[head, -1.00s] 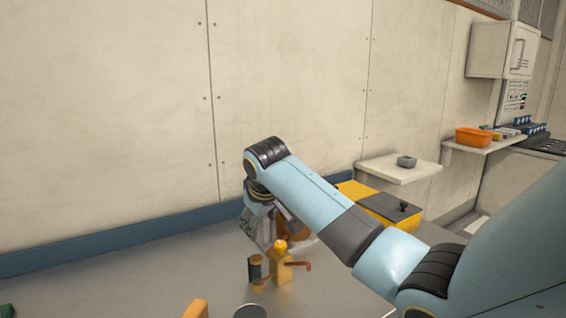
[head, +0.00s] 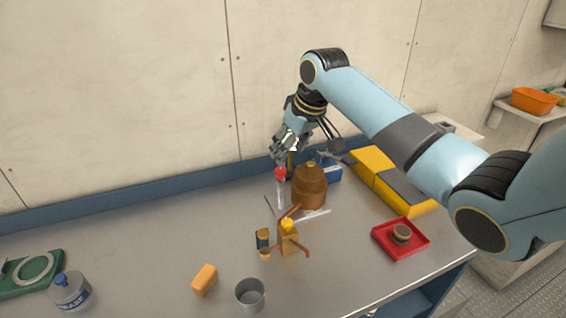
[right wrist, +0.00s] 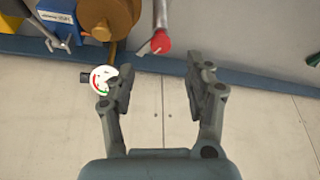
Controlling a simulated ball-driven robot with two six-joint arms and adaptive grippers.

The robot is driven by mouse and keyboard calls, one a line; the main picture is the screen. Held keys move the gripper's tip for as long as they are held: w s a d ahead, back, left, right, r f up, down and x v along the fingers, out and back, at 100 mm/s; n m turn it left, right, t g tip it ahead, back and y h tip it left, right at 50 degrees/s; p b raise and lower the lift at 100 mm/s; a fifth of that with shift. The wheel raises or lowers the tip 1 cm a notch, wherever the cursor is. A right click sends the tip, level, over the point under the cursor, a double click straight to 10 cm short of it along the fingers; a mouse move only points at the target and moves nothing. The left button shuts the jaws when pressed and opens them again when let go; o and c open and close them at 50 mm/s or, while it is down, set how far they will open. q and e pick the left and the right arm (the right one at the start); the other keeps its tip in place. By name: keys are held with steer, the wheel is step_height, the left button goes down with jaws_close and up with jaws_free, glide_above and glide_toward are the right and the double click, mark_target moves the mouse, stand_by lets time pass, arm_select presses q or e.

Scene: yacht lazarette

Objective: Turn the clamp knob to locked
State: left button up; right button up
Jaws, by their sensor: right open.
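A red knob-like head (head: 280,173) tops a pale upright rod on the bench. It also shows in the right wrist view (right wrist: 160,44); I cannot tell for sure that it is the clamp knob. A yellow device (head: 288,238) with orange levers stands in front of it. My right gripper (head: 283,153) is just above and behind the red head in the head view. In the right wrist view its jaws (right wrist: 157,78) are apart and empty, with the red head beyond the gap. My left gripper is not in view.
A brown drum (head: 309,188) stands close right of the red head, with a blue box (head: 328,173) behind. A red tray (head: 383,248), yellow case (head: 412,202), grey cup (head: 250,294), orange block (head: 204,280) and grease jar (head: 72,291) stand around.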

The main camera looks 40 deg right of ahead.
mark_target(280, 170)
steer(key=x, duration=0.6)
steer(key=shift+w+a, duration=0.1)
steer(key=shift+w+f, duration=0.25)
steer(key=shift+f, duration=0.4)
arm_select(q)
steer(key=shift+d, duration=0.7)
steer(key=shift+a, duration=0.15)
arm_select(e)
steer(key=shift+c, duration=0.7)
jaws_close()
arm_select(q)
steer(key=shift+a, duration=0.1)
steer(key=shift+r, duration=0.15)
arm_select(e)
steer(key=shift+r, duration=0.1)
